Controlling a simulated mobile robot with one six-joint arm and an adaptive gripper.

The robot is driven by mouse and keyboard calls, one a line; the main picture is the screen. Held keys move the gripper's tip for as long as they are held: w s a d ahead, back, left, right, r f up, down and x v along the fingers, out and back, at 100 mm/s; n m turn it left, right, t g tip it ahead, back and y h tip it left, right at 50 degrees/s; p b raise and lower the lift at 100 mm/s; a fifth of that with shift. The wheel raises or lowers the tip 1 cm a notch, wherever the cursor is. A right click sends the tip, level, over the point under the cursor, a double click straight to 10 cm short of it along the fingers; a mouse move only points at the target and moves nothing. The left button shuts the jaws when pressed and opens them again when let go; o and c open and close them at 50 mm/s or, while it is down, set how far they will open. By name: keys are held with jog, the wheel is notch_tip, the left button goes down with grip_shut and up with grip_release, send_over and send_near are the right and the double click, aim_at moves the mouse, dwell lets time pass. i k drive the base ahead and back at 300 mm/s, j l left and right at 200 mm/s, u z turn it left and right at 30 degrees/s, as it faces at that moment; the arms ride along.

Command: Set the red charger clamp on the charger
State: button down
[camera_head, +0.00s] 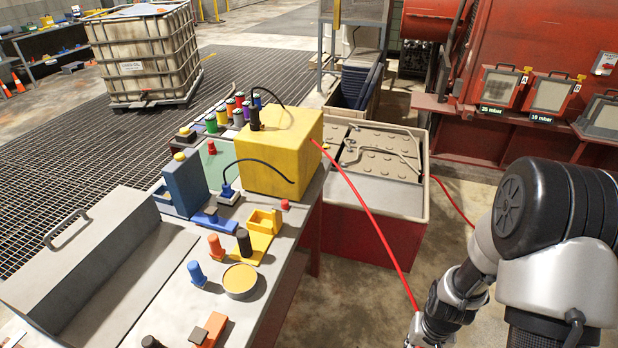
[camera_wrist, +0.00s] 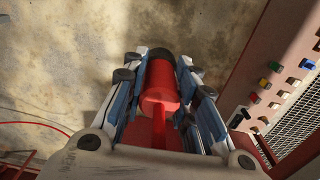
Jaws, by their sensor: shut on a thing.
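My gripper (camera_wrist: 161,62) is shut on the red charger clamp (camera_wrist: 160,84), a red cylinder with a dark far end, in the wrist view. A red lead runs from the clamp toward the wrist. In the head view my wrist is at the bottom right; the fingertips and the clamp cannot be made out there. A red cable (camera_head: 372,217) runs from my wrist up to a yellow box (camera_head: 272,158) on the bench, which looks like the charger. My gripper is well to the right of and nearer than this box, over bare floor.
The bench (camera_head: 170,318) carries several coloured plugs, a blue block (camera_head: 186,180) and a yellow holder (camera_head: 258,228). A red-sided battery box (camera_head: 375,235) stands between bench and my arm, with another red cable behind it. Red machinery (camera_head: 540,100) stands at the back right.

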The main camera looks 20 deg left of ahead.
aim_at(278, 113)
jog(key=i+z, duration=0.1)
jog(key=i, duration=0.75)
jog(key=i+j+z, duration=0.1)
jog(key=i, duration=0.75)
jog(key=i+l+u, duration=0.1)
jog(key=i+u, duration=0.3)
jog(key=i+l+u, duration=0.4)
jog(key=i, duration=0.15)
jog(key=i+j, duration=0.05)
jog(key=j, duration=0.05)
